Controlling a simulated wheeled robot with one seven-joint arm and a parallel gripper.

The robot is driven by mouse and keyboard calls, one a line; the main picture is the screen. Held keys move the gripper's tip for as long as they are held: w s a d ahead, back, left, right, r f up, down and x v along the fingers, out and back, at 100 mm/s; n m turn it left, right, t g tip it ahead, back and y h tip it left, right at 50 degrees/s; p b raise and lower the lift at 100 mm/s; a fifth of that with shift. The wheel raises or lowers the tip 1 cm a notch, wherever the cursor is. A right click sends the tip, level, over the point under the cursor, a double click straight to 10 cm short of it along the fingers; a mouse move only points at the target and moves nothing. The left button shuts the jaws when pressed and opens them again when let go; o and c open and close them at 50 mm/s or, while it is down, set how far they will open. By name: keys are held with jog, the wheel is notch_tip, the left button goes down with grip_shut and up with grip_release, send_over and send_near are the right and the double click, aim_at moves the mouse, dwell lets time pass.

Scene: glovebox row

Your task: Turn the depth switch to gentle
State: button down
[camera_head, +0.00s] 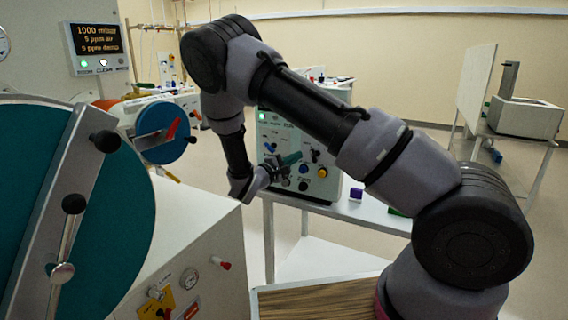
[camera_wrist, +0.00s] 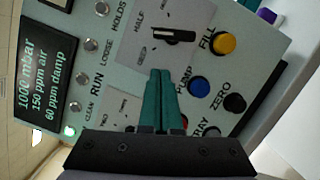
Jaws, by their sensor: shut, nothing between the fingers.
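A grey control panel (camera_wrist: 215,60) fills much of the wrist view, turned on its side. Its upper plate carries a black lever switch (camera_wrist: 174,37) marked HALF on one side. A second plate (camera_wrist: 122,104) lies lower, partly hidden by my gripper. I cannot read the words depth or gentle, so which switch is the depth switch is unclear. My gripper (camera_wrist: 160,76) has its teal fingers shut and empty, in front of the panel, with the tips just below the black lever in the picture. Contact cannot be told. In the head view, my gripper (camera_head: 291,159) is at the panel's front (camera_head: 270,137).
Beside the switches are a yellow button (camera_wrist: 224,43), a blue button (camera_wrist: 198,87), a black button (camera_wrist: 234,103) and a lit display (camera_wrist: 45,85). A large teal round door (camera_head: 110,215) stands at the left. A purple block (camera_head: 356,193) sits right of the panel.

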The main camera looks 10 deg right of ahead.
aim_at(311, 152)
jog(key=shift+s+d+r, duration=0.25)
jog(key=shift+s+d, duration=0.2)
jog(key=shift+d, duration=0.05)
jog(key=shift+s+d+r, duration=0.25)
jog(key=shift+s+d, duration=0.2)
jog(key=shift+d, duration=0.05)
jog(key=shift+s+d+r+m, duration=0.2)
jog(key=shift+d+r+m, duration=0.1)
jog(key=shift+m, duration=0.3)
jog(key=m, duration=0.3)
jog(key=m+g+y, duration=0.1)
jog(key=shift+s+d+r+m, duration=0.3)
jog(key=shift+d+r, duration=0.05)
jog(key=shift+d, duration=0.15)
jog(key=shift+r, duration=0.1)
